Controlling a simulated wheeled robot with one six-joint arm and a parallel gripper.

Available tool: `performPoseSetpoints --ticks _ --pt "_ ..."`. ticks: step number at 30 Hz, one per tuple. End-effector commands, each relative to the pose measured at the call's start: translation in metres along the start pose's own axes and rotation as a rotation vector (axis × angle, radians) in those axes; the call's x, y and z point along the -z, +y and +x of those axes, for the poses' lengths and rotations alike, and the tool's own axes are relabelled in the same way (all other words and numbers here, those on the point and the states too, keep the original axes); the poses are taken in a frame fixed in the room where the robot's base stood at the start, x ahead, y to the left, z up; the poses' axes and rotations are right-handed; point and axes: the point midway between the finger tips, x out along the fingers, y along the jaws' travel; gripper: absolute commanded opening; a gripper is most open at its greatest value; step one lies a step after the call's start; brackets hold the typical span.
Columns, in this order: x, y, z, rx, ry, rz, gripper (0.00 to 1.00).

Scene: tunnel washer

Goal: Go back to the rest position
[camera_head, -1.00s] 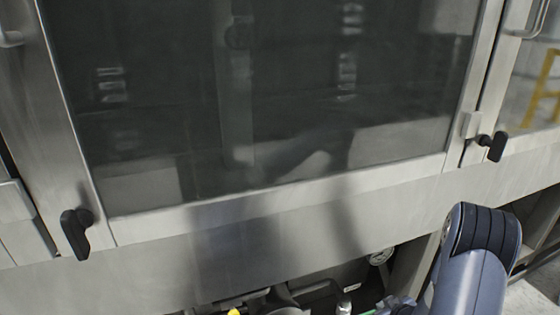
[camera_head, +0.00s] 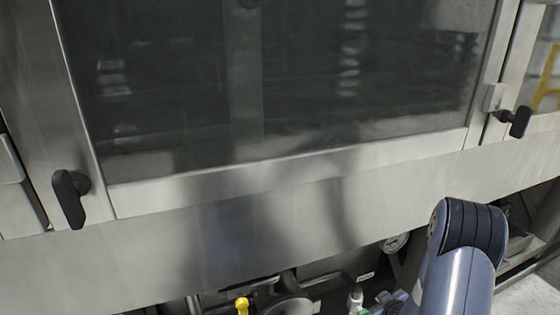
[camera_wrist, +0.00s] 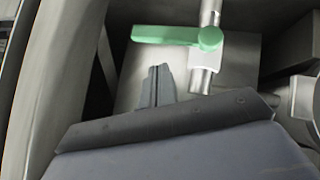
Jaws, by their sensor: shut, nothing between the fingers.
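My gripper (camera_wrist: 158,72) shows in the wrist view, with its two grey fingers together and nothing between them. A green valve lever (camera_wrist: 165,35) on a metal pipe (camera_wrist: 205,75) lies just beyond the fingertips in the picture. I cannot tell whether the fingers touch the pipe or lever, but a gap shows between them in the image.
The washer's large glass door (camera_head: 300,80) fills the head view, shut, with black handles at left (camera_head: 70,198) and right (camera_head: 520,121).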

Motion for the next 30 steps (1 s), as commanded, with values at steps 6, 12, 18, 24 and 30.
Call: performPoseSetpoints --ticks 6,12,18,24,30 --pt "0.014 -0.003 -0.012 -0.056 0.003 -0.058 0.00" --pt "0.034 -0.005 -0.045 -0.054 0.000 -0.053 0.00" --pt "0.033 -0.007 -0.075 -0.054 0.001 -0.052 0.00" --pt "0.032 -0.009 -0.090 -0.053 0.000 -0.052 0.00" --pt "0.031 -0.009 -0.091 -0.053 0.000 -0.052 0.00"
